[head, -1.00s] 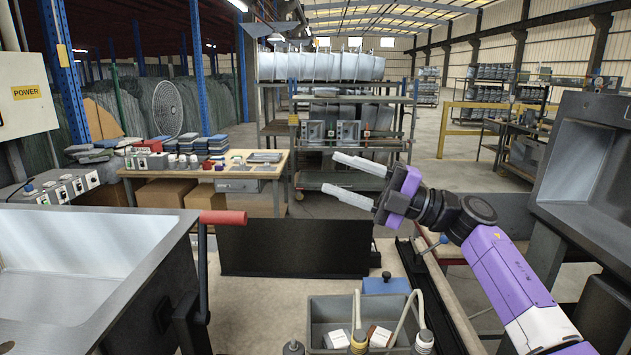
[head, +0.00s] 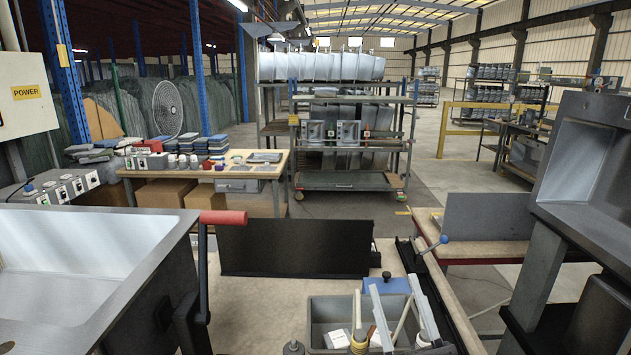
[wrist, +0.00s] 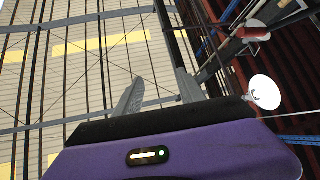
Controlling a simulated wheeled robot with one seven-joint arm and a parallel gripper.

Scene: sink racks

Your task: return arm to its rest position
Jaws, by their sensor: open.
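The fingers of my gripper (head: 393,284) show low in the middle of the head view, pointing up. They are two pale grey bars standing apart with nothing held between them. They appear in front of the grey bin, and the rest of my arm is out of the picture below. In the wrist view my gripper (wrist: 150,50) also shows two separated fingers beyond its purple body. That camera faces up at the roof.
A grey bin (head: 318,312) with a white box and hoses stands on the bench, beside a blue block (head: 388,285). A steel sink (head: 85,260) with a red-handled lever (head: 222,217) is at left. Another sink (head: 590,170) stands at right. A black panel (head: 295,248) stands behind.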

